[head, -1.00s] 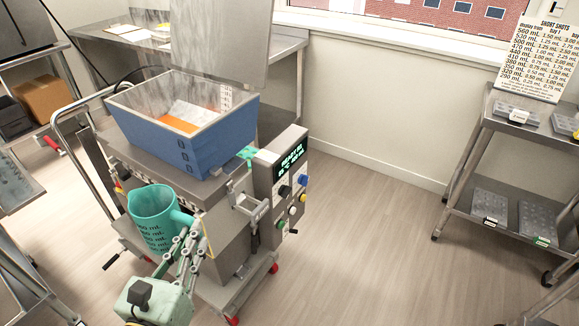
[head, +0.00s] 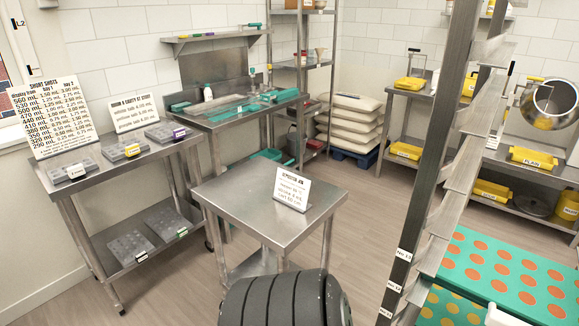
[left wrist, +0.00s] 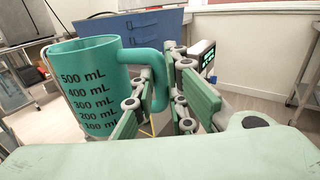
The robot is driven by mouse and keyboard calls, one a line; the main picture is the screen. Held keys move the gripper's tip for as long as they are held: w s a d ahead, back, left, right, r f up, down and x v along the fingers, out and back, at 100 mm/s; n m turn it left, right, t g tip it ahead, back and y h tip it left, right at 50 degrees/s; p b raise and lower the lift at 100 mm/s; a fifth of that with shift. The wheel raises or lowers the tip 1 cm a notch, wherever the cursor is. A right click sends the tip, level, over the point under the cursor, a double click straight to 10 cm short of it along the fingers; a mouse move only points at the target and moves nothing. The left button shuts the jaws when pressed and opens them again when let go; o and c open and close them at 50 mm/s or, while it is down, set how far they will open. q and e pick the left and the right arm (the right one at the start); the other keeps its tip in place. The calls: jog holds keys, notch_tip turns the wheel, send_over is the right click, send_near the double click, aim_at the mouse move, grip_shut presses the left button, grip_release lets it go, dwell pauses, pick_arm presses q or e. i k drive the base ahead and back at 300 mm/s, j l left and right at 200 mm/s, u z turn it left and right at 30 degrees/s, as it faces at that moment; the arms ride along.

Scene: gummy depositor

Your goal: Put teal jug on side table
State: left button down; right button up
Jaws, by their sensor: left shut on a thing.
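The teal jug (left wrist: 92,85) is in the left wrist view, upright, with black mL marks on its side. My left gripper (left wrist: 160,95) is shut on the jug's handle (left wrist: 150,58), with a finger on each side of it. What lies under the jug is hidden. In the head view, a small steel table (head: 245,225), which looks like the side table, stands in the middle with a white sign card (head: 292,188) on its right part. The rest of its top is bare. Neither gripper shows in the head view.
The blue hopper (left wrist: 125,30) of the depositor is behind the jug in the left wrist view. In the head view, a steel shelf cart (head: 130,165) with grey molds stands left of the table. A tall rack (head: 435,150) stands to the right. Open floor (head: 365,215) lies between.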

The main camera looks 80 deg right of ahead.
aim_at(233, 192)
jog(key=i+l+z, duration=0.1)
jog(key=z, duration=0.35)
jog(key=i+z, duration=0.2)
jog(key=z, duration=0.25)
jog(key=i+z, duration=0.15)
jog(key=z, duration=0.3)
jog(key=i+z, duration=0.15)
jog(key=z, duration=0.3)
jog(key=i+z, duration=0.15)
jog(key=z, duration=0.25)
jog(key=i+j+z, duration=0.15)
jog(key=z, duration=0.3)
jog(key=i+j+z, duration=0.1)
jog(key=z, duration=0.3)
jog(key=i+j+z, duration=0.1)
jog(key=j+z, duration=0.15)
jog(key=z, duration=0.2)
